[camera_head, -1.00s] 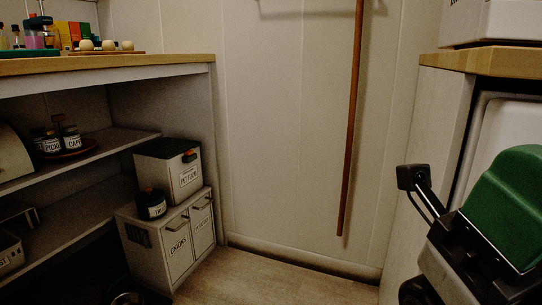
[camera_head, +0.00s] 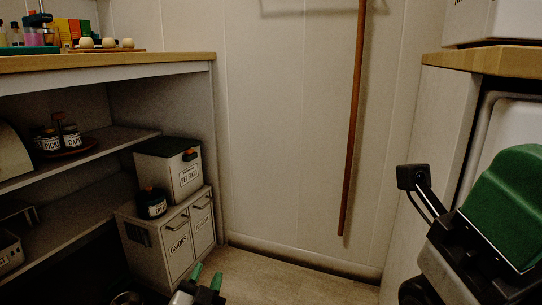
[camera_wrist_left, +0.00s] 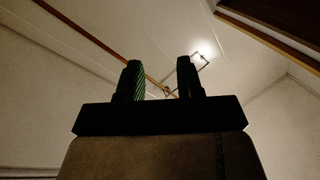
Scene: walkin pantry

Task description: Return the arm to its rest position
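My left gripper (camera_head: 207,277) shows at the bottom edge of the head view, with its green-tipped fingers pointing up. In the left wrist view the two fingers (camera_wrist_left: 160,78) stand apart with nothing between them, so it is open and empty. It points up toward the wall and ceiling and touches nothing that I can see. In the head view it appears just in front of the white bin cabinet (camera_head: 180,240) labelled ONIONS. My right arm with its green cover fills the right edge; its gripper fingers do not show.
Shelves (camera_head: 95,150) under a wooden counter (camera_head: 110,64) stand at left. A pet food bin (camera_head: 170,165) and a dark jar (camera_head: 151,203) sit on the cabinet. A wooden pole (camera_head: 352,120) hangs on the back wall. Another counter (camera_head: 490,62) is at right. The middle floor (camera_head: 290,280) is clear.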

